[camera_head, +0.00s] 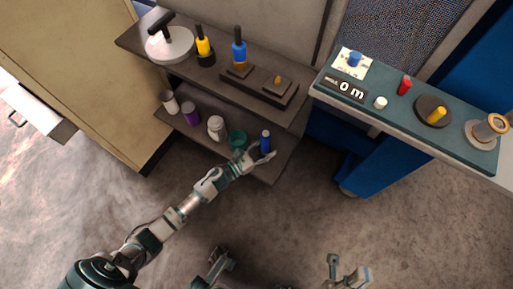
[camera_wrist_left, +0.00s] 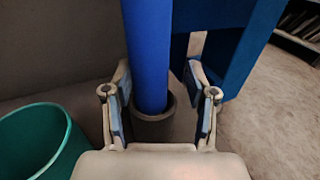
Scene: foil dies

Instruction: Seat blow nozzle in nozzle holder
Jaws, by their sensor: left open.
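A blue cylinder (camera_head: 265,141), which may be the blow nozzle, stands upright at the right end of the lower shelf. In the left wrist view the blue cylinder (camera_wrist_left: 148,50) stands in a dark round cup (camera_wrist_left: 153,127), perhaps the nozzle holder. My left gripper (camera_head: 262,156) is open, with its fingers on either side of the cylinder and cup; it also shows in the left wrist view (camera_wrist_left: 161,108). Contact cannot be told. The cylinder's lower end is hidden in the cup. My right gripper (camera_head: 349,272) is open and empty, low over the floor at the bottom edge.
A teal cup (camera_head: 237,139) stands just left of the left gripper; several jars line the lower shelf (camera_head: 283,160). The upper shelf holds a yellow tool (camera_head: 203,43), a blue tool (camera_head: 239,48) and a dark block (camera_head: 262,84). A side counter (camera_head: 460,137) stands right. The floor is clear.

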